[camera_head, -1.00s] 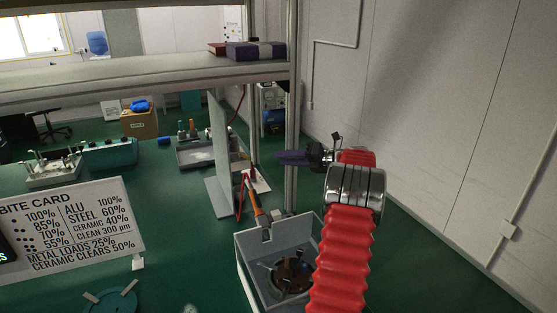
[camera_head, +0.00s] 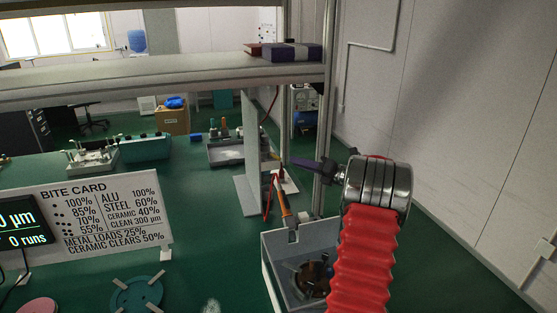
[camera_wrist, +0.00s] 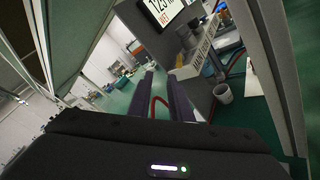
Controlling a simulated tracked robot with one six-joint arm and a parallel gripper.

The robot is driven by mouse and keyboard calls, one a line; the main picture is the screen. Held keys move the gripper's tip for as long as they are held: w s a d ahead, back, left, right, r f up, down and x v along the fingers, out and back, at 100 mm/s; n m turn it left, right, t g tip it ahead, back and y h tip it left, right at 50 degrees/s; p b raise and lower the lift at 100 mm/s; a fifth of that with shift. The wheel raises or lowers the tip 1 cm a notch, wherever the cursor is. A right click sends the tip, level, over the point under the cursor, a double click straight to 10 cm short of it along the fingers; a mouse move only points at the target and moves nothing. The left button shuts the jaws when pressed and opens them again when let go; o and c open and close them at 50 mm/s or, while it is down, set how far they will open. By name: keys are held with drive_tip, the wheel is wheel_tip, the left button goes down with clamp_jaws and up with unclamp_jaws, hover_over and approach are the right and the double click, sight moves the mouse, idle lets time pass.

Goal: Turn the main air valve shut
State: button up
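My gripper (camera_head: 308,163) is in front of the upright frame post in the head view, its dark purple fingers pointing left. In the wrist view the two fingers (camera_wrist: 167,97) stand apart with a gap between them. A thin red curved line (camera_wrist: 156,103) shows by the fingers; I cannot tell whether it lies between them or beyond. I cannot pick out the main air valve for certain. A small red part (camera_head: 281,176) on a pale plate sits beside the post, below and left of the gripper, but I cannot tell what it is.
A grey bin (camera_head: 300,238) with a round dark part inside stands below the gripper. An orange-handled tool (camera_head: 284,208) rises at its back edge. The frame post (camera_head: 325,140) and shelf (camera_head: 170,74) stand close by. A bite card (camera_head: 105,218) is at left.

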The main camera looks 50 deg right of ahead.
sight(278, 158)
drive_tip(key=shift+s+d+f+n+t+h, duration=0.1)
drive_tip(key=shift+s+f+n+t+h, duration=0.05)
drive_tip(key=shift+f+n+h, duration=0.55)
drive_tip(key=shift+s+d+f+n+t+h, duration=0.1)
drive_tip(key=shift+s+f+n+h, duration=0.1)
drive_tip(key=shift+f+n+h, duration=0.4)
drive_tip(key=shift+s+d+f+n+t+h, duration=0.15)
drive_tip(key=shift+f+n+h, duration=0.3)
drive_tip(key=shift+n+h, duration=0.4)
drive_tip(key=w, duration=0.9)
drive_tip(key=w+d, duration=0.1)
drive_tip(key=w, duration=0.3)
drive_tip(key=shift+w, duration=0.4)
drive_tip(key=shift+c, duration=0.4)
clamp_jaws()
